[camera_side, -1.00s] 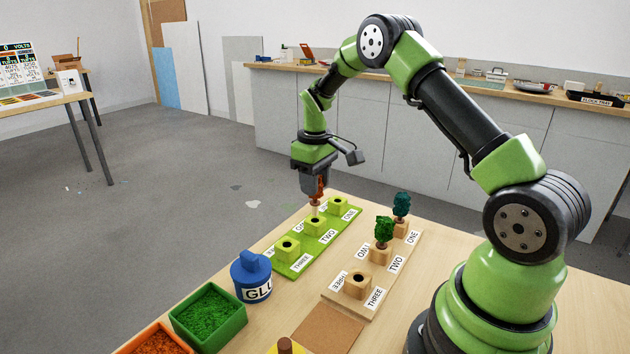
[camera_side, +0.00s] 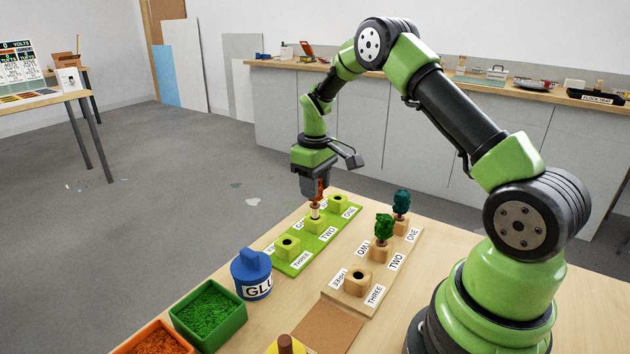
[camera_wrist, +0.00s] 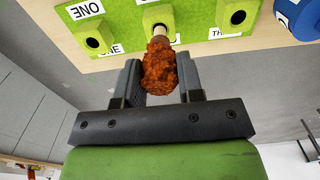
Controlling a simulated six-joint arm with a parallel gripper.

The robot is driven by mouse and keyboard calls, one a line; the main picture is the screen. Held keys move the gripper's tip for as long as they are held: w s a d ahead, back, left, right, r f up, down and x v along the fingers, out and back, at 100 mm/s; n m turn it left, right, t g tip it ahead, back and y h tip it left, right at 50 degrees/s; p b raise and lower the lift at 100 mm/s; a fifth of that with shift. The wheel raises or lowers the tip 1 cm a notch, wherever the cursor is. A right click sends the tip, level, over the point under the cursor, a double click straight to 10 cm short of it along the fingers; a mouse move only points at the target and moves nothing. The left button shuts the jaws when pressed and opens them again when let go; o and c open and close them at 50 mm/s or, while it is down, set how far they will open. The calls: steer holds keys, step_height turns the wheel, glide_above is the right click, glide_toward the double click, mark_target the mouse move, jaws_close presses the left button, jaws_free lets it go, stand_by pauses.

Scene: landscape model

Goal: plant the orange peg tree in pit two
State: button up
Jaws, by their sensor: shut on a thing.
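My gripper (camera_side: 317,190) is shut on the orange tree (camera_wrist: 161,66), holding it by its rough orange crown. In the side view, the orange tree (camera_side: 318,193) hangs crown up over the middle block of the green board. Its pale peg (camera_side: 315,213) points down at pit two (camera_side: 318,223). In the wrist view, the peg (camera_wrist: 160,37) meets or overlaps the pit two block (camera_wrist: 156,18). The pit's hole is hidden there, and I cannot tell how deep the peg is in it.
Pit one (camera_side: 338,202) and pit three (camera_side: 287,246) are empty on the green board. A wooden rack (camera_side: 340,300) holds a green tree (camera_side: 384,228) and a teal tree (camera_side: 402,203); its slot three is empty. A blue glue pot (camera_side: 251,272) stands near the board's front end.

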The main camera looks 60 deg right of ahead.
steer(key=shift+f, duration=1.4)
steer(key=o, duration=1.1)
step_height(320, 180, up, 10)
steer(key=shift+f, duration=0.2)
steer(key=shift+r, duration=0.2)
